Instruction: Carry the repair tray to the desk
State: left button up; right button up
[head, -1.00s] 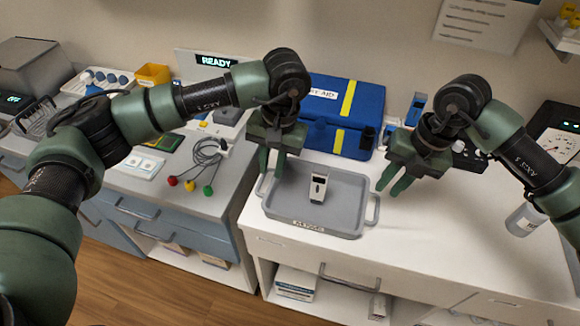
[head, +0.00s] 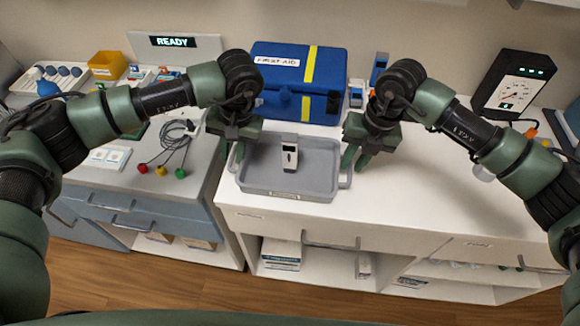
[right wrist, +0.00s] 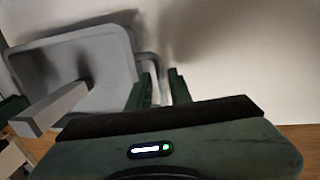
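The repair tray (head: 320,172) is a shallow grey tray with a handle at each end, lying on the white counter. A small white-and-grey device (head: 289,156) stands in it. My left gripper (head: 235,155) points down at the tray's left handle, its fingers apart. My right gripper (head: 356,160) points down at the right handle (head: 345,173), fingers apart. In the right wrist view, the right handle (right wrist: 157,68) reaches toward the gap between my right fingers (right wrist: 160,88). Whether either gripper touches a handle is unclear.
A blue first aid case (head: 285,85) stands right behind the tray. To the left, a grey-topped cabinet holds cables with red, yellow and green ends (head: 162,168). A dark gauge box (head: 512,85) stands at the back right. The counter right of the tray is clear.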

pick_arm(q)
jog(key=shift+a+f, duration=0.2)
jog(key=shift+f, duration=0.5)
pick_arm(e)
jog(key=shift+a+f, duration=0.15)
jog(key=shift+f, duration=0.55)
pick_arm(q)
grip_shut()
pick_arm(e)
grip_shut()
jog(key=shift+r, duration=0.1)
